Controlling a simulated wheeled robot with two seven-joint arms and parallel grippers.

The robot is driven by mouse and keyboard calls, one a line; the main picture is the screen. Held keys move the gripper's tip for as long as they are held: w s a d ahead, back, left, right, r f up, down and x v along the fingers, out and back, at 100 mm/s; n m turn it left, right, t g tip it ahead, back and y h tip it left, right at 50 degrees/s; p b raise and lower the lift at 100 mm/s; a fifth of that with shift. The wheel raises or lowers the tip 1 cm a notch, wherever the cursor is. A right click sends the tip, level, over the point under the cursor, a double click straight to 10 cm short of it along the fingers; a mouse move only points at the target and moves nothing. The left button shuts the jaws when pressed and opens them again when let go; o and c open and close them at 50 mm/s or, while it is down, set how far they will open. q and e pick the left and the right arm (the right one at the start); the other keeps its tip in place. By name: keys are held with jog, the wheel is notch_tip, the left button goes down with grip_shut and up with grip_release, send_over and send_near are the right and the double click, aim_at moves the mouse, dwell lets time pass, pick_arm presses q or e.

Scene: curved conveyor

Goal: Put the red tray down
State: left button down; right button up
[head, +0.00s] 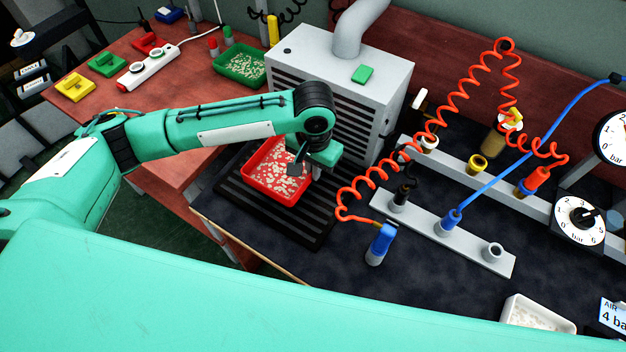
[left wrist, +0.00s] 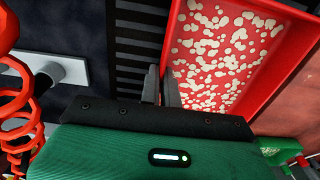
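The red tray (head: 265,178), holding many small pale pieces, is over a black slatted surface (head: 312,228) in front of a grey vented machine. It looks level; whether its underside touches the slats I cannot tell. My left gripper (head: 297,170) is at the tray's right side. In the left wrist view its two fingers (left wrist: 162,88) are close together with the wall of the red tray (left wrist: 178,42) between them, so it looks shut on that wall. The fingertips are partly hidden in the head view. My right gripper is not in view.
The grey machine (head: 345,85) stands just behind the tray. A green tray (head: 262,79) of pale pieces sits on the red-brown bench at the left. A coiled red hose (head: 345,205) and a blue-handled tool (head: 380,243) are to the right. The dark mat between has free room.

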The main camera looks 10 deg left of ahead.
pick_arm(q)
notch_tip(320, 180, down, 5)
jog(key=shift+r, duration=0.2)
jog(key=shift+f, duration=0.35)
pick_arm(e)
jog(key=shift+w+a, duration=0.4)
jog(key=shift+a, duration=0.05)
pick_arm(q)
jog(key=shift+f, duration=0.1)
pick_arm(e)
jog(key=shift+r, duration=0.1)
pick_arm(q)
jog(key=c, duration=1.6)
grip_release()
jog(key=shift+c, duration=0.2)
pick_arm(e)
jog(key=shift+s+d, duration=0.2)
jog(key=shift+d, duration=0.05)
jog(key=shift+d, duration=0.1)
